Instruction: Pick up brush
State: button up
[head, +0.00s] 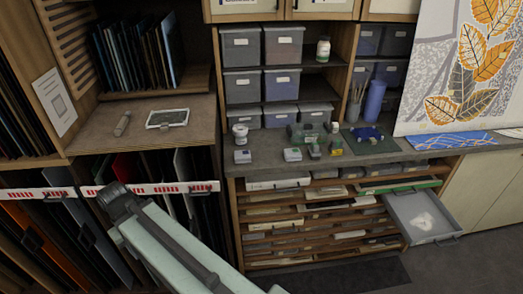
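No single brush stands out clearly. My pale green arm reaches up from the bottom middle towards the left. It ends in a dark part (119,198) in front of the upright panels, apart from the brushes. Separate fingers cannot be made out there, and nothing held shows.
The grey counter (270,148) carries small jars, blocks and a dark mat with a blue item (368,134). A grey drawer (422,219) sticks out at right below it. Storage bins (241,47) fill the shelves above. A white tray (167,118) lies on the left shelf.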

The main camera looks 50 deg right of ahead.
aim_at(314, 151)
jog(key=u, duration=1.05)
jog(key=k, duration=1.45)
jog(key=z, duration=0.9)
jog(key=i, duration=1)
jog(key=u, duration=0.05)
